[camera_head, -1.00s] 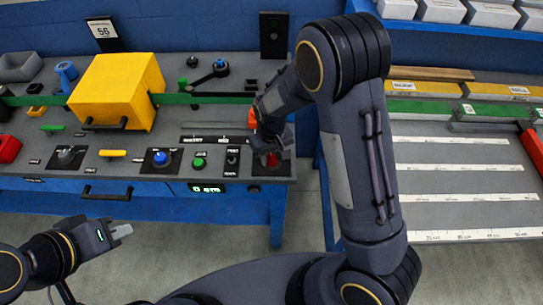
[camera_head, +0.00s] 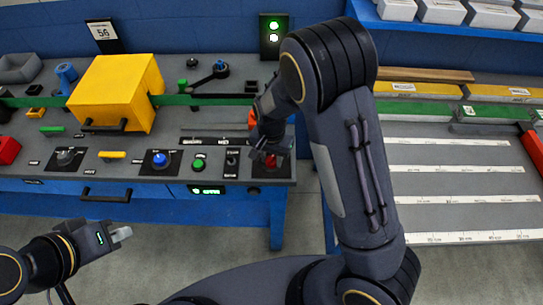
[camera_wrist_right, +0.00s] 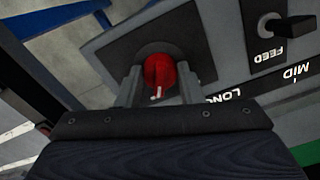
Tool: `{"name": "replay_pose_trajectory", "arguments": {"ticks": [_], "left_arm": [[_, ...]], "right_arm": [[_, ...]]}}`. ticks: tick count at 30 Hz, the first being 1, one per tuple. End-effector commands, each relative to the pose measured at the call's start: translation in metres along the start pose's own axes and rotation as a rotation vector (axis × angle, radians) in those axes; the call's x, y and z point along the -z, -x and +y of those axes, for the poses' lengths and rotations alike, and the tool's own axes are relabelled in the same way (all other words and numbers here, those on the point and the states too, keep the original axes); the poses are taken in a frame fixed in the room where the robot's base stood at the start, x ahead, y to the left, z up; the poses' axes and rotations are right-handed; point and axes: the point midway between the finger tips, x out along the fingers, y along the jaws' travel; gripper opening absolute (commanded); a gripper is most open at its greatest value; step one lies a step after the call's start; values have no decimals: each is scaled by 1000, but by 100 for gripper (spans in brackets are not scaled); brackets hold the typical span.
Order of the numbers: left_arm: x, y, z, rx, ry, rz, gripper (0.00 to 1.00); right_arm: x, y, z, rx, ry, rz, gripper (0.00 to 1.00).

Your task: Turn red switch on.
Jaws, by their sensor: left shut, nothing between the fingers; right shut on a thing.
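The red switch (camera_wrist_right: 158,76) is a rotary knob with a white mark on a dark square plate, in the right wrist view. In the head view the red switch (camera_head: 269,164) shows partly at the right end of the panel, under my right gripper. My right gripper (camera_wrist_right: 158,88) is shut on the red knob, one finger on each side. My left gripper (camera_head: 122,234) is shut and empty, out over the floor in front of the panel. A black box (camera_head: 273,38) at the back shows two lit lamps, one green and one whitish.
A yellow box (camera_head: 115,88) stands on the panel at left. A blue knob (camera_head: 160,158), a green button (camera_head: 198,163) and a small lit display (camera_head: 207,190) are left of the red switch.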

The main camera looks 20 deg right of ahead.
Motion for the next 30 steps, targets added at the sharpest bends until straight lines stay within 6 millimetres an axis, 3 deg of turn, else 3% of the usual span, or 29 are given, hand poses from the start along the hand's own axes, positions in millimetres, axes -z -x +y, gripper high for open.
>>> {"name": "replay_pose_trajectory", "arguments": {"ticks": [22,23,27,30], "left_arm": [[0,1,0,0,0,0,0],[0,1,0,0,0,0,0],[0,1,0,0,0,0,0],[0,1,0,0,0,0,0]], "right_arm": [[1,1,-1,2,-87,2,11],[1,1,-1,2,-87,2,36],[0,1,0,2,-86,2,54],[0,0,0,1,-86,1,55]]}}
